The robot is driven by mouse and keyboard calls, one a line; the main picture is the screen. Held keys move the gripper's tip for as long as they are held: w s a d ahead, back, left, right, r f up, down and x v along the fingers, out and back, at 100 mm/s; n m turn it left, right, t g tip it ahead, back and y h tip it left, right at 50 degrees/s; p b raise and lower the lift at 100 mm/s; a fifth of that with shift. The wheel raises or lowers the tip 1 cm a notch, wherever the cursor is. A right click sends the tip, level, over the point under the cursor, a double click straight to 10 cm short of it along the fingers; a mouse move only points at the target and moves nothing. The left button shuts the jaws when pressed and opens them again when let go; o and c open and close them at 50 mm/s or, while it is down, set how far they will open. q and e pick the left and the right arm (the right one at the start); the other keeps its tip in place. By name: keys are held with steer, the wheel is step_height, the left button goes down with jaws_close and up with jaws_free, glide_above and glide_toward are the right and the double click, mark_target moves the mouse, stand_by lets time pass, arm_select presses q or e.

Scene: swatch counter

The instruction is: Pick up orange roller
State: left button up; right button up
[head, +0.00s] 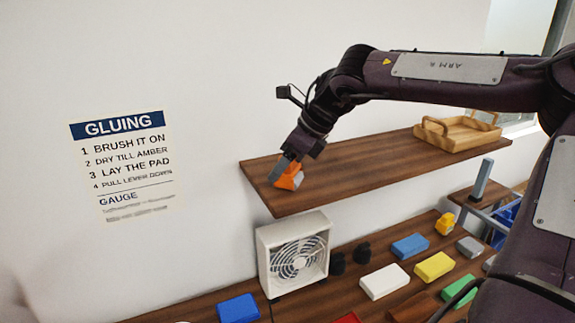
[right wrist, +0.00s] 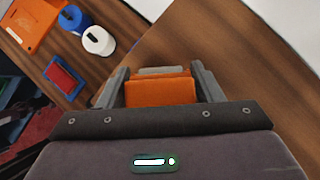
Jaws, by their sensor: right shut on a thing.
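The orange roller (head: 291,178) is at the left end of the wooden wall shelf in the head view, with a pale part along its edge. My right gripper (head: 279,170) comes down on it from above and is shut on it. In the right wrist view the orange block of the roller (right wrist: 160,92) sits between the two grey fingers, with a grey strip beyond it. The gripper hides part of it, and I cannot tell whether it touches the shelf. My left gripper is not in view.
The shelf (head: 370,155) holds a wooden tray (head: 458,136) at its right end. Below, a counter carries a white fan (head: 293,254), a blue block (head: 410,246), a white block (head: 384,281), a yellow block (head: 435,266) and a yellow-orange item (head: 445,223). The shelf's middle is clear.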

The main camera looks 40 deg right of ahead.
steer(key=shift+r, duration=0.15)
steer(key=shift+d+r, duration=0.1)
steer(key=shift+r, duration=0.15)
step_height(320, 180, up, 27)
steer(key=p, duration=0.7)
steer(key=shift+p, duration=0.4)
